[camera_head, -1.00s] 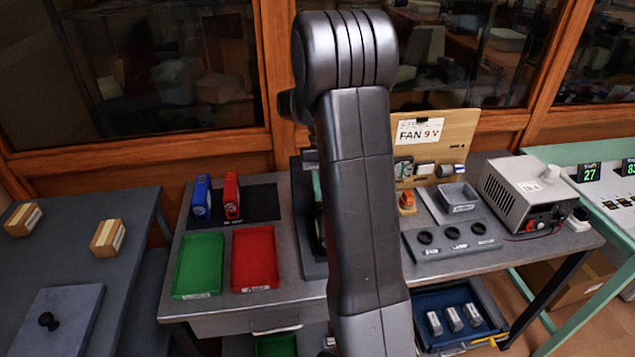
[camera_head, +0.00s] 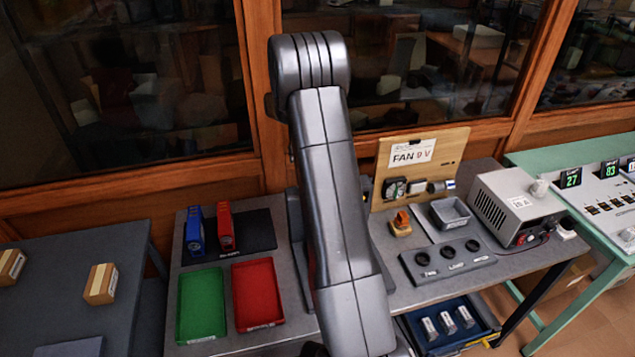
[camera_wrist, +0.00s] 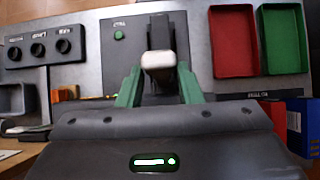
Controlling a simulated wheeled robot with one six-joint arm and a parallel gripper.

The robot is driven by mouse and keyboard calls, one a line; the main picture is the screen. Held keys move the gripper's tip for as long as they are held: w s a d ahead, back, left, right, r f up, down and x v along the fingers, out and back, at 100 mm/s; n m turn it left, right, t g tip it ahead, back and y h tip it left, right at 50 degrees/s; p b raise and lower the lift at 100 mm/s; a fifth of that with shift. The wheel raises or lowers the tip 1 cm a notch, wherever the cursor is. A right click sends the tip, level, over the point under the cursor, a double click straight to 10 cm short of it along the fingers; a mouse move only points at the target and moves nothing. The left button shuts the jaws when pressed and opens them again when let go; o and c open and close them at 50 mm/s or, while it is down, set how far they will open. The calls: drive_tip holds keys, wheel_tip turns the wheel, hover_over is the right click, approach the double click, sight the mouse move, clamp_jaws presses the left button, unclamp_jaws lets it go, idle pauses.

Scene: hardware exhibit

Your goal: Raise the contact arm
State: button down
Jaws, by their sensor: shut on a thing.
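In the wrist view, a dark upright piece with a pale block at its near end, which looks like the contact arm (camera_wrist: 160,34), stands on a grey plate (camera_wrist: 105,57). My gripper (camera_wrist: 158,80) has two green fingers on either side of the pale end and is shut on it. The exact contact points are hard to see, and so is how far the contact arm is tilted. In the head view my own arm covers the gripper and the contact arm.
A green tray (camera_head: 200,305) and a red tray (camera_head: 257,292) lie left of my arm, with blue (camera_head: 194,232) and red (camera_head: 226,227) devices behind. A socket panel (camera_head: 448,260), FAN board (camera_head: 420,165) and power supply (camera_head: 520,208) stand to the right.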

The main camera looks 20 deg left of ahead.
drive_tip(key=shift+w+a+f+g+h, duration=0.4)
drive_tip(key=shift+w+g, duration=0.25)
drive_tip(key=shift+g, duration=0.05)
drive_tip(key=c, duration=1.3)
unclamp_jaws()
drive_tip(key=o, duration=0.3)
drive_tip(key=shift+w+a, duration=0.15)
drive_tip(key=shift+w, duration=0.05)
drive_tip(key=shift+s, duration=0.1)
drive_tip(key=shift+r, duration=0.1)
